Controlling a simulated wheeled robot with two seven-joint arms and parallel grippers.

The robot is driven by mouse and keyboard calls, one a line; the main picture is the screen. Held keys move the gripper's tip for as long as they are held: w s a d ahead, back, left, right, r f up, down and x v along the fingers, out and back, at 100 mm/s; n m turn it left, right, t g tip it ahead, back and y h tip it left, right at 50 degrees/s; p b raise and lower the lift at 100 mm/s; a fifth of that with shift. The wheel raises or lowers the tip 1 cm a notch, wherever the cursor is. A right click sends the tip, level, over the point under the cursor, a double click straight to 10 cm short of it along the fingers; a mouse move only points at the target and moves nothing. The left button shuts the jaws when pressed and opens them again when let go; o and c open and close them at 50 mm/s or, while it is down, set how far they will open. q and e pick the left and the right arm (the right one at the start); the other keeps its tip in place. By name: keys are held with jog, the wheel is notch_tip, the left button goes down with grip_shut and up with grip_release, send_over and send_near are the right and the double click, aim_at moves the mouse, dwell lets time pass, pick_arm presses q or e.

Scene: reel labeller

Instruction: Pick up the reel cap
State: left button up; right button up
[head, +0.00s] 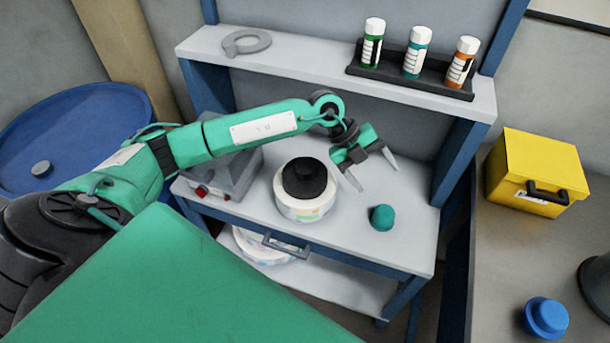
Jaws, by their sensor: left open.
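A black round cap (304,177) with a raised knob sits on top of a white reel (302,208) with a coloured label, on the grey bench top. I take this to be the reel cap. My left gripper (375,173) is open and empty, right of the reel and apart from the cap. Its two fingers are spread and point down and to the right over the bench. My right gripper is not in view.
A green knob (382,217) stands right of the reel. A grey machine (227,172) is left of it. The shelf (310,72) above holds bottles in a black rack (410,82) and a grey ring (246,42). A yellow box (535,170) and blue knob (546,317) are on the right counter.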

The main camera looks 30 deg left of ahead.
pick_arm(q)
jog(key=w+a+n+y, duration=0.2)
jog(key=a+y, duration=0.3)
jog(key=a, duration=0.6)
jog(key=n+g+y+p, duration=0.1)
jog(key=n+y+p, duration=0.1)
jog(key=y, duration=0.2)
send_over(305, 167)
jog(key=f, duration=0.7)
jog(key=shift+w+d+f, duration=0.1)
jog(key=shift+w, duration=0.25)
jog(key=shift+s+f+p, duration=0.1)
jog(key=shift+f+p, duration=0.35)
jog(key=shift+f, duration=0.05)
jog(key=f, duration=0.1)
jog(key=f+p, duration=0.1)
jog(key=f, duration=0.1)
jog(key=shift+s+f+p, duration=0.25)
jog(key=shift+s+p, duration=0.05)
jog(key=shift+f, duration=0.55)
jog(key=shift+w+r, duration=0.1)
jog(key=c, duration=1.2)
jog(key=shift+o, duration=0.2)
jog(key=shift+r, duration=0.1)
